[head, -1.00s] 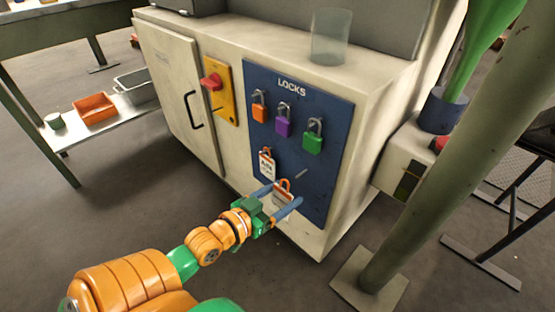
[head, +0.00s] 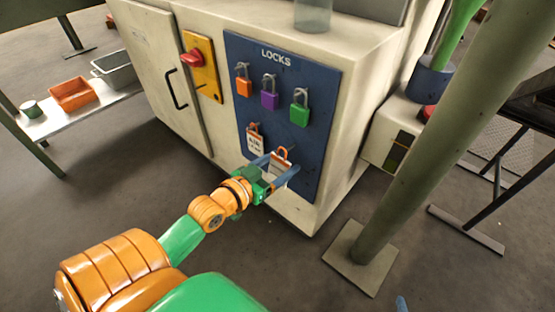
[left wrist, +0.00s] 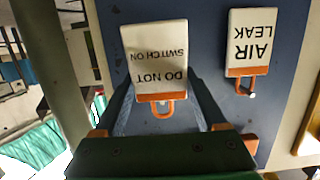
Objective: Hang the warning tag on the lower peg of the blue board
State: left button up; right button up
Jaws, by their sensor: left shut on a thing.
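The warning tag, white with an orange top and loop and reading DO NOT SWITCH ON, shows in the left wrist view (left wrist: 158,58) and in the head view (head: 279,172). My left gripper (head: 280,166) is shut on it, in front of the lower part of the blue board (head: 315,125). In the left wrist view the gripper's fingers (left wrist: 160,95) flank the tag. The lower peg is not clearly visible; the tag and gripper cover that area, so I cannot tell whether the loop is around it. A blue tip (head: 401,304), probably my right gripper, shows at the bottom edge.
An AIR LEAK tag (left wrist: 250,45) hangs on a peg beside the held tag. Orange, purple and green padlocks (head: 299,108) hang above. A red switch on a yellow plate (head: 205,70) is left of the board. A thick post (head: 410,150) stands at the right.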

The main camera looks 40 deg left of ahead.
pick_arm(q)
jog(key=shift+w, duration=0.25)
jog(key=shift+w+b, duration=0.25)
jog(key=shift+b, duration=0.15)
jog(key=shift+w+f, duration=0.1)
jog(key=shift+w+d+f, duration=0.1)
jog(key=shift+w, duration=0.25)
jog(key=shift+w+f, duration=0.1)
jog(key=shift+w, duration=0.05)
jog(key=shift+w+f, duration=0.1)
pick_arm(e)
jog(key=shift+w+a+r+t+y, duration=0.15)
jog(key=shift+w+a+r+t, duration=0.05)
jog(key=shift+w+r+t, duration=0.4)
jog(key=shift+w+a+r+t+y, duration=0.2)
jog(key=shift+w+r+t, duration=0.2)
jog(key=shift+w+r, duration=0.25)
pick_arm(q)
jog(key=o, duration=1.4)
